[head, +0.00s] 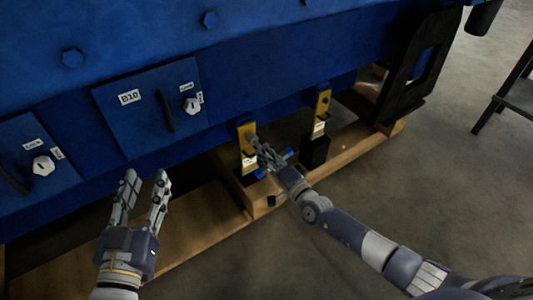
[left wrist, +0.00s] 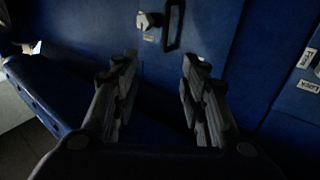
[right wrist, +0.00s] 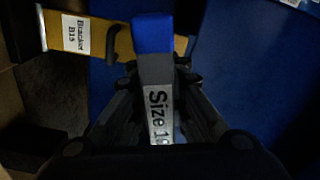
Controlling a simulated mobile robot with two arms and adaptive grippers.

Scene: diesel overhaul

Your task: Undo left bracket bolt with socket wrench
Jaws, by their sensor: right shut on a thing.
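The left yellow bracket (head: 246,131) stands upright against the lower edge of the blue engine. A labelled yellow bracket (right wrist: 110,41) fills the upper left of the right wrist view. My right gripper (head: 270,160) is shut on the socket wrench (head: 264,172), right at the front of the left bracket. In the right wrist view the wrench (right wrist: 152,36) has a blue end and a grey part marked "Size 1", with the rest of the marking cut off. I cannot tell whether its socket sits on the bolt, which is hidden. My left gripper (head: 143,196) is open and empty, left of the brackets.
A second yellow bracket (head: 322,107) stands to the right. Blue engine panels with handles and white knobs (head: 191,105) are behind my left gripper. A wooden beam (head: 353,150) runs below the brackets. Open grey floor (head: 430,180) lies to the right.

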